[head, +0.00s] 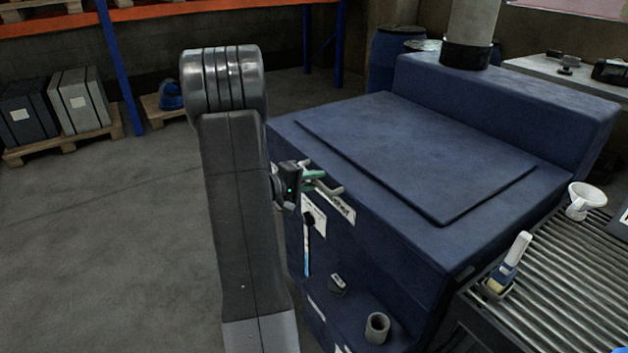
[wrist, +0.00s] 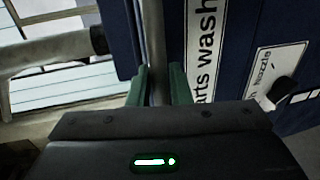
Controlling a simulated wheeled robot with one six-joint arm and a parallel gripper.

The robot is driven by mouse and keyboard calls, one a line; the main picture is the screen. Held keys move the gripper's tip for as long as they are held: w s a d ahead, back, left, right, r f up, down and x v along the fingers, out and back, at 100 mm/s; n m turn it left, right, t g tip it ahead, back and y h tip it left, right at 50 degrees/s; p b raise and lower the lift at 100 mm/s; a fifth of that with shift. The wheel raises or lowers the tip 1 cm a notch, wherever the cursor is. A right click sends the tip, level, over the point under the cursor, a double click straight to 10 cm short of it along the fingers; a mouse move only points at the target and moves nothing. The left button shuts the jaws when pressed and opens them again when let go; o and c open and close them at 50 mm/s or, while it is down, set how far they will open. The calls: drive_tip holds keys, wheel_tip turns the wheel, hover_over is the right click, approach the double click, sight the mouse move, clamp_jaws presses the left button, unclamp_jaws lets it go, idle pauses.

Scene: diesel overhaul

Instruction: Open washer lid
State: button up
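The parts washer (head: 390,225) is a dark blue cabinet with a flat lid (head: 420,150) on top. The lid lies level and closed. A pale metal bar handle (head: 330,190) shows at the washer's front edge, by the lid's near left side. My gripper (head: 312,180) is at this handle. In the wrist view the handle bar (wrist: 156,50) runs upright between the green fingertips of my gripper (wrist: 158,85), which sit close on both sides of it. My arm hides part of the washer's left side.
A roller conveyor (head: 560,290) stands at the right, with a white funnel-like cup (head: 585,198) and a brush (head: 510,262) on it. A grey cylinder (head: 377,327) rests on the washer's lower ledge. Open floor (head: 110,240) lies at the left. Pallet racking (head: 110,60) stands behind.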

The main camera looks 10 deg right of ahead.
clamp_jaws()
drive_tip(key=shift+r, duration=0.1)
